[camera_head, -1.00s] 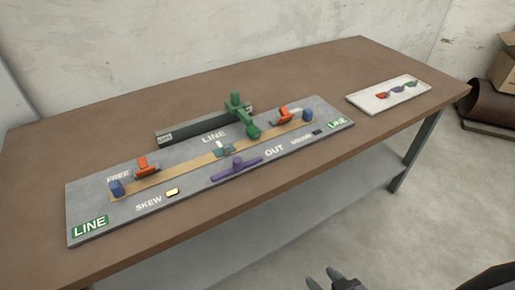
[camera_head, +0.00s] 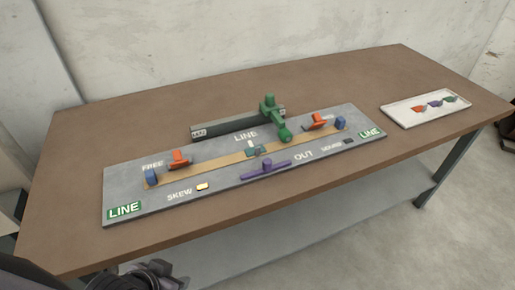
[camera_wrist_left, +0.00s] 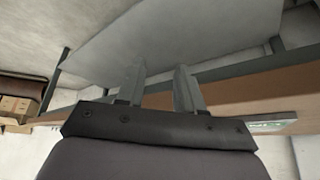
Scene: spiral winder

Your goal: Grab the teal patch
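A small teal piece (camera_head: 257,150), which looks like the teal patch, sits on the tan strip at the middle of the grey board (camera_head: 232,179). A small white peg stands just behind it, and the green lever (camera_head: 270,108) stands close to its right. A purple bar (camera_head: 266,168) lies in front of it. My left arm shows dark at the bottom left of the head view, well away from the patch. In the left wrist view my left gripper (camera_wrist_left: 158,75) has its two fingers apart with nothing between them. My right gripper is out of view.
Orange clamps (camera_head: 179,159) and blue blocks (camera_head: 151,177) stand near both ends of the strip. A white tray (camera_head: 400,118) at the right holds red, purple and green pieces. The brown table (camera_head: 95,130) is clear left of the board; its front edge lies near my left arm.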

